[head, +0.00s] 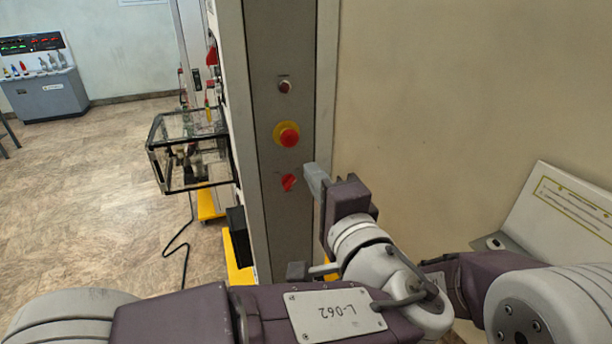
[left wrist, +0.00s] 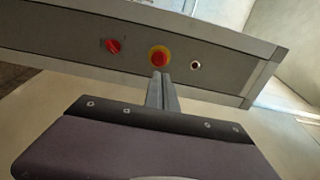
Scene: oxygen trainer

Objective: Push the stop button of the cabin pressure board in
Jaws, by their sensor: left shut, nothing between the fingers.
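The stop button (head: 289,136) is a red mushroom head on a yellow ring, on the narrow grey side panel (head: 262,210) of the tall board. It also shows in the left wrist view (left wrist: 159,57), just beyond my fingertips. My left gripper (head: 313,178) is shut and empty. In the head view its tips are to the right of the panel, a little lower than the button. In the left wrist view the fingers (left wrist: 161,78) point at the button's lower edge. I cannot tell whether they touch it. My right gripper is not in view.
A red rotary switch (head: 289,183) sits below the stop button and a small dark red round button (head: 285,87) above it. A clear box frame (head: 188,150) juts out left of the board. A beige wall (head: 450,100) is on the right. A grey console (head: 48,90) stands far left.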

